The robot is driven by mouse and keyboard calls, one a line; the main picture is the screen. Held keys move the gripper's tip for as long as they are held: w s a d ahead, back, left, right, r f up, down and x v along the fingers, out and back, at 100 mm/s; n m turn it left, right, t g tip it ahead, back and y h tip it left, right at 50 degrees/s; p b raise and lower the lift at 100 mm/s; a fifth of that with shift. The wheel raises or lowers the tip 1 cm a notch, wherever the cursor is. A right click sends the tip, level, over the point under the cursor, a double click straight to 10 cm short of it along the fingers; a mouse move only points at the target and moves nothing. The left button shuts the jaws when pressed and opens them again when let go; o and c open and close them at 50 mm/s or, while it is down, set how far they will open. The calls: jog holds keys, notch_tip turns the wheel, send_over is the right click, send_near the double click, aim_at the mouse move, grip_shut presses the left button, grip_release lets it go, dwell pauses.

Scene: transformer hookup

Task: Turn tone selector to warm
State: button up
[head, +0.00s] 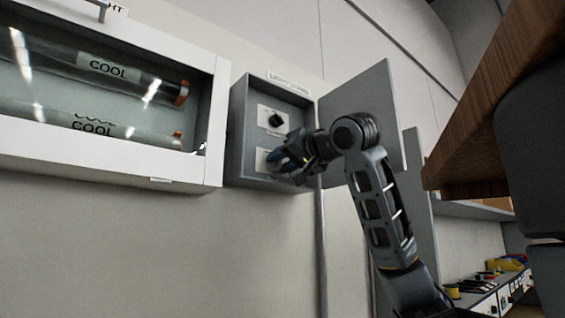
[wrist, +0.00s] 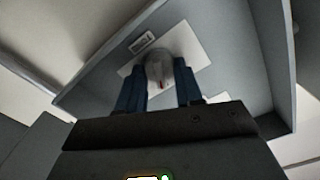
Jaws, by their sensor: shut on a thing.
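A grey control box (head: 239,133) is fixed to the wall, with its door (head: 365,85) swung open to the right. Inside are two white plates, one above the other. The upper plate (head: 264,112) carries a black knob (head: 276,119). My gripper (head: 273,160) reaches in at the lower plate (head: 261,162) and hides most of it. In the wrist view, a rounded grey knob (wrist: 160,66) with a red mark sits between the two blue fingers of my gripper (wrist: 160,84), which are shut on it. The small label (wrist: 142,42) on its plate is too blurred to read.
A wall case (head: 212,130) left of the box holds two tubes (head: 95,70) marked COOL. A wooden edge (head: 475,120) juts in at the upper right. A bench with small items (head: 490,285) stands lower right.

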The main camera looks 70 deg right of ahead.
jog(key=n+b, duration=0.1)
jog(key=n, duration=0.4)
jog(key=shift+w+f+n, duration=0.1)
jog(key=shift+n, duration=0.2)
jog(key=n+b, duration=0.1)
jog(key=n, duration=0.4)
jog(key=shift+a+n, duration=0.1)
jog(key=shift+n, duration=0.2)
dwell(0.3)
jog(key=o, duration=1)
jog(key=b+v, duration=0.2)
jog(key=v, duration=0.5)
jog(key=shift+s+a, duration=0.2)
jog(key=shift+s, duration=0.15)
